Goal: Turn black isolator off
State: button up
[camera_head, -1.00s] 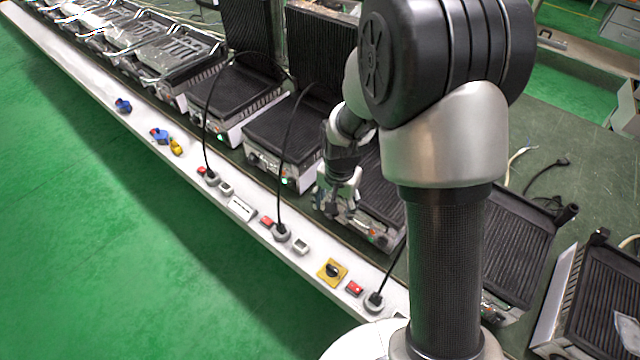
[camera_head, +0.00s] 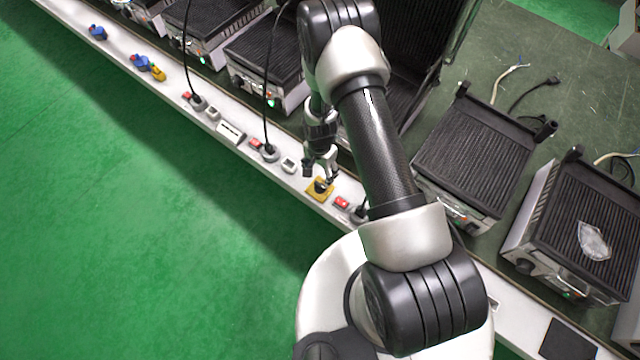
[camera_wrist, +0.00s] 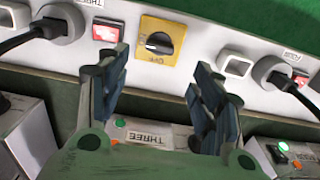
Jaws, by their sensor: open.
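The black isolator (camera_head: 320,187) is a rotary knob on a square yellow plate on the white rail. In the wrist view the black knob (camera_wrist: 160,43) sits near the top centre, with a white mark at its left end and lettering on the plate below it. My gripper (camera_head: 322,176) is just above and beside the yellow plate in the head view. In the wrist view my gripper (camera_wrist: 158,75) is open and empty, its two fingers apart on either side of the isolator's line. I cannot tell any contact with the knob.
Red switches (camera_wrist: 106,32) and sockets with black plugs (camera_wrist: 62,24) flank the plate. Grill units (camera_head: 480,150) stand behind the rail. A black cable (camera_head: 267,80) rises from a socket. Green floor is clear in front.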

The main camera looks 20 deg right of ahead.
aim_at(320, 185)
notch_tip(320, 185, down, 10)
jog(key=shift+r+b, duration=0.15)
jog(key=shift+b, duration=0.9)
jog(key=c, duration=1.1)
jog(key=shift+o, duration=0.2)
